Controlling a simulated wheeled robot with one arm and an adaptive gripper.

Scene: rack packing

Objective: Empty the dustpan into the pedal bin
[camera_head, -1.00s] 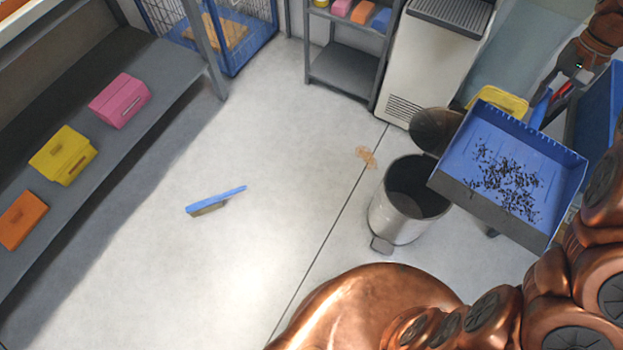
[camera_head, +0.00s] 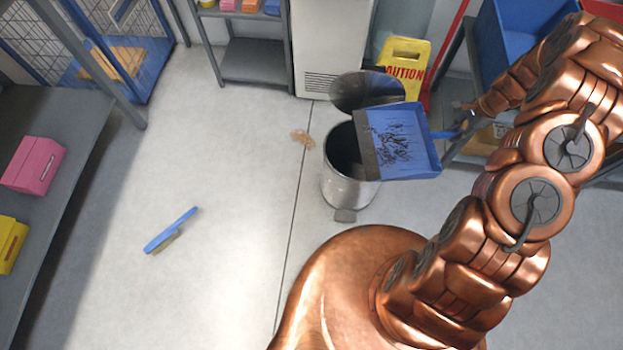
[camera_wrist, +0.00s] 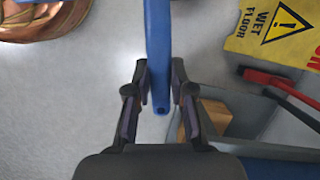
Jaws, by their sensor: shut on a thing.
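The blue dustpan (camera_head: 423,150) has a dark front lip and holds dark debris spread over its middle. Its lip is over the right part of the bin's opening, and the pan appears tilted toward the bin. The pedal bin (camera_head: 343,188) is a metal cylinder with its dark lid (camera_head: 367,90) raised behind it and its pedal at the front. My gripper (camera_wrist: 160,98) is shut on the dustpan's blue handle (camera_wrist: 157,45); in the head view the gripper is small, at the handle's right end. The bin is not seen in the wrist view.
A blue brush (camera_head: 171,230) lies on the open floor at left. A brown stain (camera_head: 303,138) is near the bin. A yellow wet floor sign (camera_head: 403,62) stands behind the dustpan. A grey shelf (camera_head: 60,235) with coloured boxes is at left; a blue crate (camera_head: 515,45) is at upper right.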

